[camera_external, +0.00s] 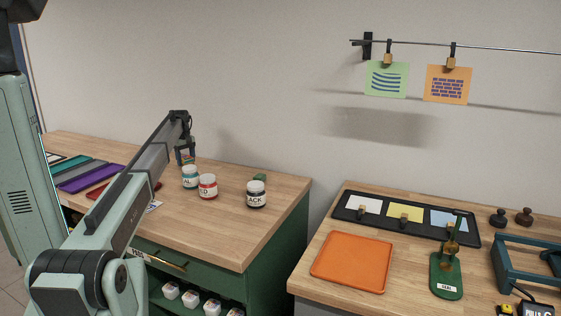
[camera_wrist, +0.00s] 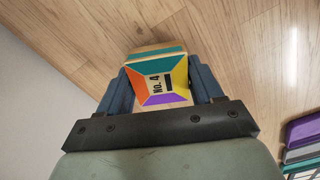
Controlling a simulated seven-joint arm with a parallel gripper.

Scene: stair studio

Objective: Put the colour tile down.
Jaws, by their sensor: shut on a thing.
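The colour tile (camera_wrist: 155,66) has teal, orange, yellow and purple panels around a pale centre marked "No. 4". In the wrist view it sits between the two blue fingers of my gripper (camera_wrist: 159,80), which is shut on its left and right sides. A teal and pale edge shows just beyond the tile; I cannot tell whether it is part of it. In the external view my gripper (camera_external: 186,156) hangs over the back of the left wooden counter, behind the jars. The tile is too small there to make out, and I cannot tell whether it touches the counter.
Teal (camera_external: 190,176), red (camera_external: 208,187) and black (camera_external: 256,194) jars stand close to my gripper. Coloured strips (camera_external: 90,176) lie at the counter's left. An orange tray (camera_external: 352,261) lies on the right bench, across a gap. The left counter's front right is clear.

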